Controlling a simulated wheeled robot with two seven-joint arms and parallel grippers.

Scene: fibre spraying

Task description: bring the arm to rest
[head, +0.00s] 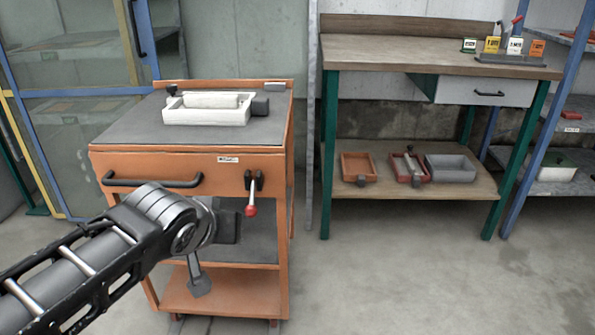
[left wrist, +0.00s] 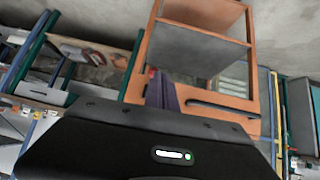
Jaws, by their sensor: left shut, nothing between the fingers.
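My left arm (head: 150,215) comes in from the left in the head view. Its wrist end hangs in front of the orange cart (head: 190,164), below the cart's top and left of the red-knobbed lever (head: 251,198). The left wrist view shows the dark fingers of my left gripper (left wrist: 160,88), closed together with nothing between them. The orange cart (left wrist: 197,85) stands upside down behind them in that view. In the head view the fingers are hard to make out. My right gripper is in neither view.
A white tray (head: 205,116) with a pale roller-like block sits on the cart top. The cart's black handle (head: 152,181) is close to my arm. A wooden workbench (head: 430,55) with bins below stands at right. The floor (head: 400,285) at front right is clear.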

